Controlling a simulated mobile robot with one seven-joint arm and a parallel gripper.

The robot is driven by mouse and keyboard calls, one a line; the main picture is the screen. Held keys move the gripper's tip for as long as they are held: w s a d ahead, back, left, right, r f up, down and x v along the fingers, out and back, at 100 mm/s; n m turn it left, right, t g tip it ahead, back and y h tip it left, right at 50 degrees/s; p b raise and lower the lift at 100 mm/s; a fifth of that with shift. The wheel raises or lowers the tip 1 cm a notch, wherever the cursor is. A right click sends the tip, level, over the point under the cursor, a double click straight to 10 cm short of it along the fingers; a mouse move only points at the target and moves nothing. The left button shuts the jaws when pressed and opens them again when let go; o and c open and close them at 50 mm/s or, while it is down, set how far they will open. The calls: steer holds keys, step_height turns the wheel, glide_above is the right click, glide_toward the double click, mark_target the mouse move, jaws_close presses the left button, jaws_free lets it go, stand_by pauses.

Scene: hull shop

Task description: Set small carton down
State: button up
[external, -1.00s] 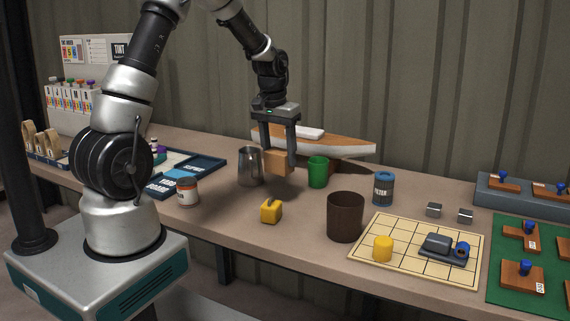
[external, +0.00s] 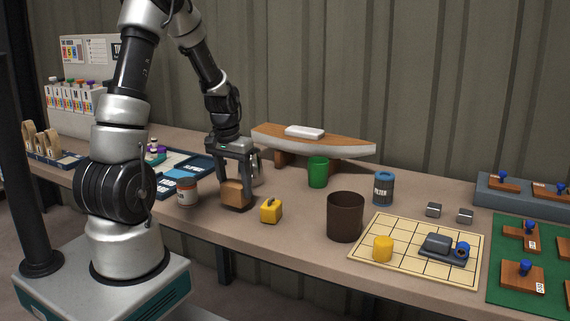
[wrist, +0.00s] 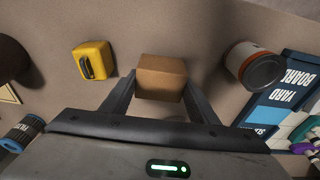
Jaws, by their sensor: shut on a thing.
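The small carton (external: 236,193) is a plain brown box. My gripper (external: 236,200) is shut on it, with one finger on each side. In the external view the carton is low, at or just above the bench top, between the white can with a brown label and the yellow block; I cannot tell whether it touches the bench. In the wrist view the carton (wrist: 161,77) sits upright between the fingertips (wrist: 158,88).
The yellow block (external: 271,210) stands close on the right and the labelled can (external: 187,191) close on the left. A metal pitcher (external: 256,168) is behind my gripper, partly hidden. A brown cup (external: 345,217) and a green cup (external: 318,172) stand further right. Bare bench lies in front.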

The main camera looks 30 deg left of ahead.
mark_target(231, 185)
steer(key=shift+f, duration=1)
steer(key=shift+f, duration=0.1)
steer(key=shift+f+b, duration=0.15)
steer(key=shift+b, duration=0.15)
steer(key=o, duration=1.1)
steer(key=r+p, duration=0.1)
steer(key=r, duration=0.3)
steer(key=s+r+p, duration=0.1)
steer(key=r, duration=0.3)
steer(key=r+p, duration=0.1)
steer(key=r, duration=0.3)
steer(key=shift+s, duration=0.35)
steer(key=s+d+r+t, duration=0.2)
steer(key=s+r, duration=0.5)
steer(key=s+d+r+t, duration=0.1)
steer(key=s+d+r, duration=0.2)
steer(key=s+r, duration=0.4)
steer(key=shift+s+t, duration=0.4)
steer(key=shift+s, duration=0.25)
